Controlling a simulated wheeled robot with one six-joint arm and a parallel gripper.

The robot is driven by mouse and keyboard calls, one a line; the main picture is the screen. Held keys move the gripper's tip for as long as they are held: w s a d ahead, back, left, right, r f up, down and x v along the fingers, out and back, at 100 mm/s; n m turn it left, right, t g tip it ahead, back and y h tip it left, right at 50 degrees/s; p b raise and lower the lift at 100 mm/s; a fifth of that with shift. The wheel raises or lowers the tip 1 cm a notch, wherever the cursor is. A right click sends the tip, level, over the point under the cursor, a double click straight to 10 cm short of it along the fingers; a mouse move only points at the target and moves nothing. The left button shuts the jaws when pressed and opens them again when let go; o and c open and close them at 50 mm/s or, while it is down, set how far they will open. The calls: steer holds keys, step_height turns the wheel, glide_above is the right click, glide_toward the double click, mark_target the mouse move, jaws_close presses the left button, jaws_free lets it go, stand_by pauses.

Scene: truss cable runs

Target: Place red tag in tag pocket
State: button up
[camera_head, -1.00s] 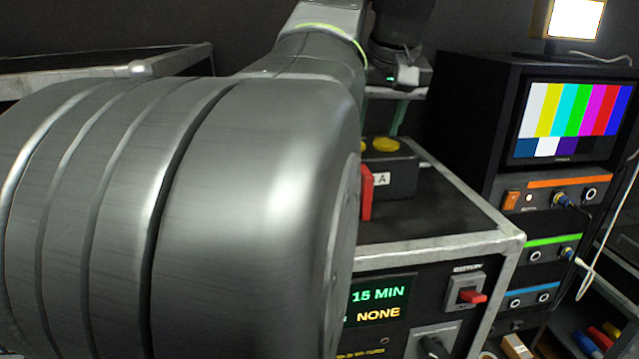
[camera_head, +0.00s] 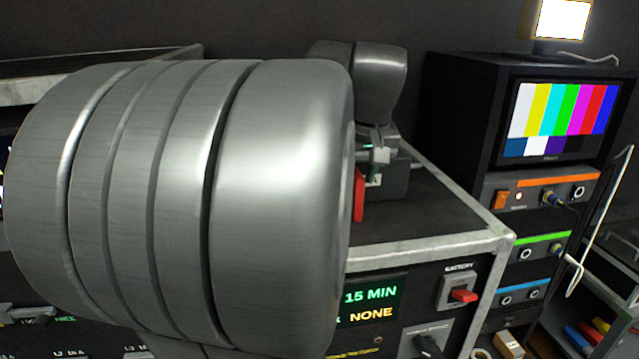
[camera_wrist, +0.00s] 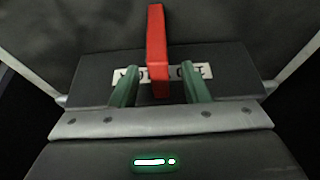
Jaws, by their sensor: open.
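The red tag (camera_wrist: 157,45) stands upright in front of a dark box in the wrist view. It also shows in the head view (camera_head: 359,195), partly hidden by my arm. My gripper (camera_wrist: 162,78) is open, with one green finger on each side of the tag and a visible gap to it on both sides. In the head view my gripper (camera_head: 378,157) is over the dark box, its fingers hard to make out. I cannot pick out the tag pocket in either view.
The dark box (camera_head: 396,180) with a white label stands on a metal-edged cabinet (camera_head: 440,210). The cabinet front has a red-handled battery switch (camera_head: 462,295) and a lit display (camera_head: 370,303). A monitor (camera_head: 560,120) and rack units stand right. My arm hides much of the left.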

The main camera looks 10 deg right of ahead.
steer(key=shift+x, duration=1.1)
jaws_close()
steer(key=shift+r, duration=0.2)
step_height(320, 180, up, 9)
steer(key=shift+f, duration=0.1)
steer(key=shift+r, duration=0.35)
